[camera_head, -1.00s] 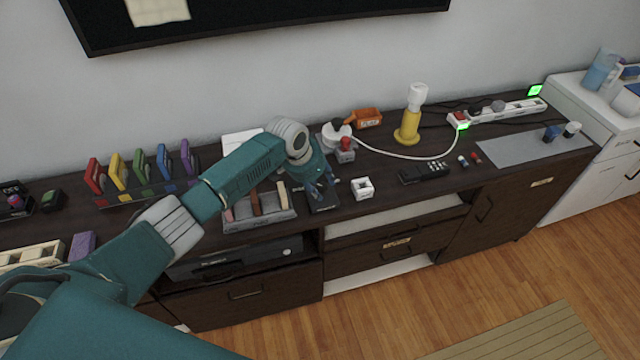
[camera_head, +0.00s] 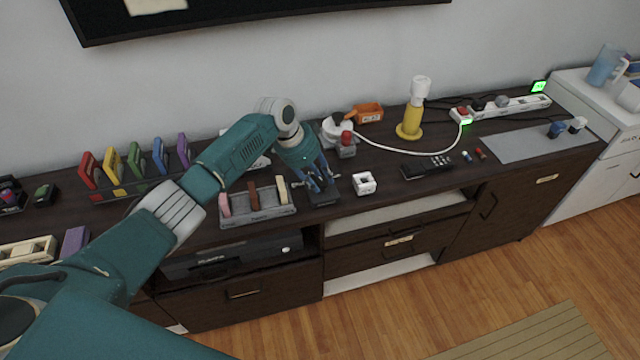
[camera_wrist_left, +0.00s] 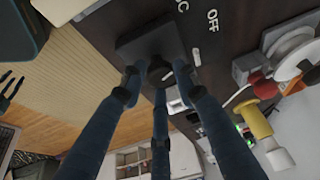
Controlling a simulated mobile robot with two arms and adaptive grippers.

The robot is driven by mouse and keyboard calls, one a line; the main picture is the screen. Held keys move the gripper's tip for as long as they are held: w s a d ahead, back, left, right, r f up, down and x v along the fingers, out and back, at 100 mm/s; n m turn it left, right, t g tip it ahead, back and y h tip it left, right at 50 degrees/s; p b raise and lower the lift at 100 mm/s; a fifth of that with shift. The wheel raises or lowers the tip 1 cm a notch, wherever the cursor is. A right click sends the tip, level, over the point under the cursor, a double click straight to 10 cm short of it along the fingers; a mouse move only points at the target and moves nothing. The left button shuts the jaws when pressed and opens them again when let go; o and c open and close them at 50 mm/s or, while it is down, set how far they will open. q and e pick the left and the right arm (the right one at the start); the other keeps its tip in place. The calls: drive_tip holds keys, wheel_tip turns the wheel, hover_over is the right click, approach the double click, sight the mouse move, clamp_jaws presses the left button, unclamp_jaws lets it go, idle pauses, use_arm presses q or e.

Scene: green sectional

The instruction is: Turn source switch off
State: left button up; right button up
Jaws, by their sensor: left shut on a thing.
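The source switch is a dark box (camera_head: 324,199) near the front edge of the cabinet, below my left gripper (camera_head: 321,184). In the left wrist view, the switch's square dark base (camera_wrist_left: 135,52) carries a knob. My left gripper's blue fingers (camera_wrist_left: 160,82) are shut around this knob. White lettering "OFF" (camera_wrist_left: 212,20) shows on the dark surface beside the switch, with part of another label ending in C. The fingers hide much of the knob, so its exact angle is unclear. Dark finger-like shapes (camera_wrist_left: 9,88) at the wrist view's left edge may be my right gripper.
A grey tray with upright pieces (camera_head: 258,216) stands just left of the switch. A white block (camera_head: 364,183) is close on its right. A red-topped device (camera_head: 346,146) and a yellow lamp (camera_head: 411,121) stand behind. A white cable runs to a power strip (camera_head: 503,108).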

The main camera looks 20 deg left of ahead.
use_arm(q)
drive_tip(key=m+b, duration=0.2)
drive_tip(key=b, duration=0.1)
drive_tip(key=shift+w+m+g+h, duration=0.3)
drive_tip(key=shift+w+m+g, duration=0.05)
drive_tip(key=shift+m+g, duration=0.05)
drive_tip(key=shift+a+r+m+b, duration=0.1)
drive_tip(key=shift+r+m+b, duration=0.2)
drive_tip(key=shift+m+b, duration=0.55)
drive_tip(key=o, duration=1.1)
drive_tip(key=shift+f, duration=0.1)
drive_tip(key=v, duration=1.2)
drive_tip(key=shift+w+a, duration=0.1)
drive_tip(key=shift+w, duration=0.1)
drive_tip(key=shift+f, duration=0.1)
